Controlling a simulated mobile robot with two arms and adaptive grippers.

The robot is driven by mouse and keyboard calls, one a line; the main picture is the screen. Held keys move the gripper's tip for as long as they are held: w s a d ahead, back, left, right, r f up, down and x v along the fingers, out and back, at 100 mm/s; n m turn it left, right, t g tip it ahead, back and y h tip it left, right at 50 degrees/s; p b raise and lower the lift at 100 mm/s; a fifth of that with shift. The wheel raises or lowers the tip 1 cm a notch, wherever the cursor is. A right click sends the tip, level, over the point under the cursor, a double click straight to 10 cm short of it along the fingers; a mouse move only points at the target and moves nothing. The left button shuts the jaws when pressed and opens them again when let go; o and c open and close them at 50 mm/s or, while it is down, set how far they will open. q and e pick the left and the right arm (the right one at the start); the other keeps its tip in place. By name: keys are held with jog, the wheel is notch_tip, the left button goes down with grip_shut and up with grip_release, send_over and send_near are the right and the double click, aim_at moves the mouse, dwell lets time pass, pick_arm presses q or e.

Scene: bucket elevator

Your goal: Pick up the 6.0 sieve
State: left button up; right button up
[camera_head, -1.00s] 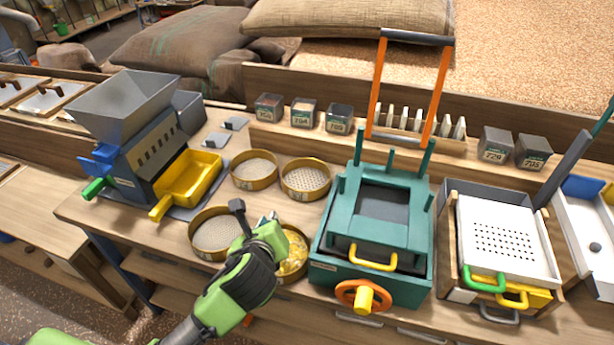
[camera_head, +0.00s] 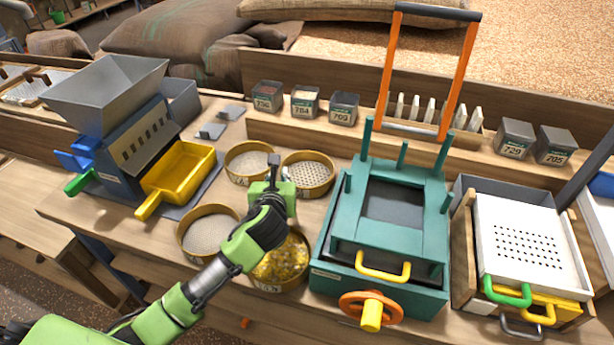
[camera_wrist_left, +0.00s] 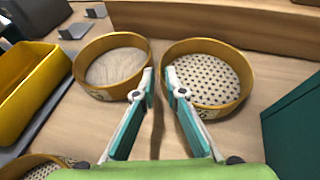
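Several round, brass-rimmed sieves stand on the wooden bench. The back right one (camera_head: 307,174) has coarse round holes and also shows in the left wrist view (camera_wrist_left: 207,80). The back left one (camera_head: 249,163) has a finer mesh, as does the front left one (camera_head: 208,233). The front right one (camera_head: 280,268) holds yellow pieces. Their labels are too small to read surely, so I cannot tell which is 6.0. My left gripper (camera_wrist_left: 160,74) is open and empty, its fingertips a little apart, over the gap between the two back sieves. My right gripper is not in view.
A teal press (camera_head: 385,230) with an orange wheel stands close right of the sieves. A grey hopper machine with a yellow tray (camera_head: 180,172) stands left. Small labelled boxes (camera_head: 305,102) line the shelf behind. An orange-framed handle (camera_head: 455,85) rises at the back.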

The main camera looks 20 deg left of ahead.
pick_arm(q)
jog(key=shift+w+f, duration=0.15)
jog(key=shift+w, duration=0.3)
jog(key=x, duration=0.3)
jog(key=shift+w+f, duration=0.15)
jog(key=shift+f, duration=0.05)
jog(key=shift+w+f, duration=0.1)
jog(key=shift+w, duration=0.25)
grip_shut()
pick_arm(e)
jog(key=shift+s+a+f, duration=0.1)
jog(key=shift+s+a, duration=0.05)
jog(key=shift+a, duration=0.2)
